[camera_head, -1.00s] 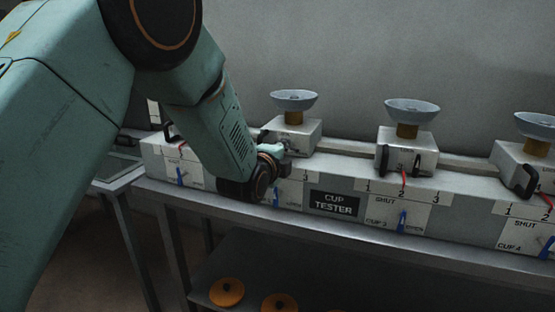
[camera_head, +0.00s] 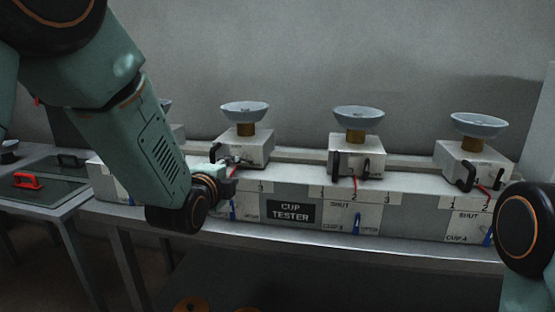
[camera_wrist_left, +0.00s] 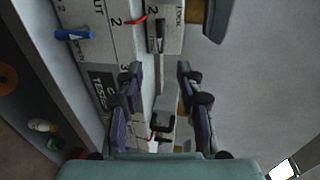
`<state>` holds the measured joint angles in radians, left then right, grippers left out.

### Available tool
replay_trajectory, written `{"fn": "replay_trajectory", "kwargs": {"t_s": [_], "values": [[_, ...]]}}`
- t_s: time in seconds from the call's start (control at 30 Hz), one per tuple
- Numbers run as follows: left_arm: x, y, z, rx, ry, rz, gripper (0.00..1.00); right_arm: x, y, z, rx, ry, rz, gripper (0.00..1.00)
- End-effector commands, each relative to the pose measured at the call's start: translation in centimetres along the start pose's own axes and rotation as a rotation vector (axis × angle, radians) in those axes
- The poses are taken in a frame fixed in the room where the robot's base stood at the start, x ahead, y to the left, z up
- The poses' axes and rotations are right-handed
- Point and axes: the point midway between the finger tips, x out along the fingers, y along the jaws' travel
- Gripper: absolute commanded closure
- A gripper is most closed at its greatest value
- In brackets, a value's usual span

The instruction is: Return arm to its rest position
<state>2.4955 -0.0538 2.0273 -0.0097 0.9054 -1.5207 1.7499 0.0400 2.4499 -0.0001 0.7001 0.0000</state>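My left gripper (camera_head: 229,165) is small and partly hidden by my arm in the head view, in front of the second visible cup block (camera_head: 253,150). In the left wrist view, its two fingers (camera_wrist_left: 160,90) stand wide apart with nothing gripped. A dark handle (camera_wrist_left: 160,125) shows beyond and between them; I cannot tell any contact. My left arm (camera_head: 140,140) reaches in from the left, bent downward. Part of my right arm (camera_head: 528,235) shows at the right edge; its gripper is out of view.
The long grey cup tester (camera_head: 291,211) carries blocks with grey cups (camera_head: 358,118), black handles and red and blue levers. A side table with a red handle (camera_head: 27,180) stands at left. A grey wall (camera_head: 300,50) is behind. Orange discs (camera_head: 190,305) lie below.

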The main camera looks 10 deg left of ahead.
Motion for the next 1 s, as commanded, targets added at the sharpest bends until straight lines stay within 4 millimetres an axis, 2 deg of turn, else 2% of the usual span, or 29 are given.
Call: {"fn": "replay_trajectory", "kwargs": {"t_s": [0.17,0.27,0.33,0.47,0.6,0.67,0.8,0.87,1.0], "values": [[-0.1,0.7,0.0,-0.215,-0.004,0.026,0.63,0.0,0.0,0.0,0.000,0.000,0.000,0.60],[-0.9,2.6,0.2,-0.419,-0.022,0.079,0.63,0.0,0.0,0.0,0.000,0.000,0.000,0.60],[-1.7,4.8,0.3,-0.567,-0.048,0.132,0.63,0.0,0.0,0.0,0.000,0.000,0.000,0.60],[-4.0,11.7,0.7,-0.841,-0.142,0.277,0.63,0.0,0.0,0.0,0.000,0.000,0.000,0.60],[-8.0,20.1,1.0,-1.099,-0.301,0.439,0.63,0.0,0.0,0.0,0.000,0.000,0.000,0.60],[-10.1,23.5,1.0,-1.186,-0.378,0.501,0.63,0.0,0.0,0.0,0.000,0.000,0.000,0.60],[-15.8,30.8,1.1,-1.341,-0.577,0.639,0.63,0.0,0.0,0.0,0.000,0.000,0.000,0.60],[-18.6,33.6,1.1,-1.387,-0.667,0.694,0.63,0.0,0.0,0.0,0.000,0.000,0.000,0.60],[-25.7,39.2,1.0,-1.435,-0.869,0.822,0.63,0.0,0.0,0.0,0.000,0.000,0.000,0.60]]}}
